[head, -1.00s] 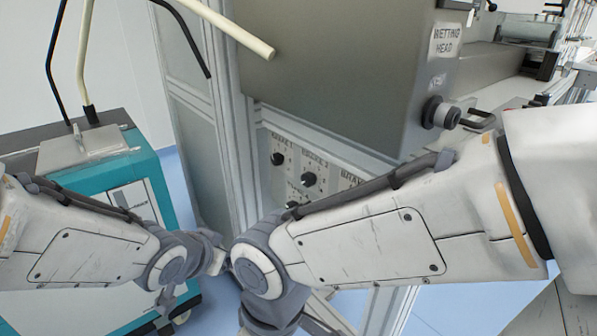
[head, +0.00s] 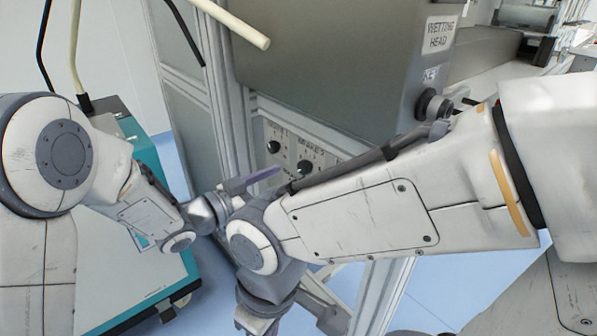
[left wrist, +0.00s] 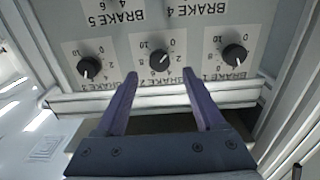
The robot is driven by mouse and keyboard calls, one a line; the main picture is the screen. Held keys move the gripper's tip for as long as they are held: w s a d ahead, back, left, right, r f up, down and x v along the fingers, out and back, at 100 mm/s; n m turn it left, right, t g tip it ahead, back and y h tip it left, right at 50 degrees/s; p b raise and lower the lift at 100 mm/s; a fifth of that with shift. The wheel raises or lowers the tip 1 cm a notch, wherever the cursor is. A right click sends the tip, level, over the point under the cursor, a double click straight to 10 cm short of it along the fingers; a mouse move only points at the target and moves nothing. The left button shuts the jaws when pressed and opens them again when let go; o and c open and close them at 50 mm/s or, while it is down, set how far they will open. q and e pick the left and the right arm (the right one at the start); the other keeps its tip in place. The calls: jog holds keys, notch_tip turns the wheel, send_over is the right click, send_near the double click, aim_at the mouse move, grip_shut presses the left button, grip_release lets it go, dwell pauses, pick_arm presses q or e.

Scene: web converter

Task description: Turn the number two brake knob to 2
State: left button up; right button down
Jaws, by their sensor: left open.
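The brake 2 knob (head: 304,166) is a black round knob on the grey brake panel (head: 290,140). In the left wrist view, where the panel appears upside down, the brake 2 knob (left wrist: 159,61) is in the middle of a row of three. Its pale mark slants to the upper right; the exact number it points at is hard to read. My left gripper (head: 260,179) is open with purple fingers. In the left wrist view, the left gripper (left wrist: 159,74) has its fingertips to either side of the brake 2 knob, apart from it. My right gripper is out of view.
The brake 1 knob (left wrist: 234,57) and brake 3 knob (left wrist: 89,67) flank the middle knob. My right arm crosses the head view and covers the panel's lower part. The wetting head housing (head: 330,60) is above, a teal cabinet (head: 150,275) at left.

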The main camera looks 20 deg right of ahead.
aim_at(301, 168)
pick_arm(q)
jog(key=x, duration=0.5)
jog(key=shift+d+b, duration=0.25)
jog(key=shift+b, duration=0.15)
jog(key=shift+w, duration=0.1)
grip_shut()
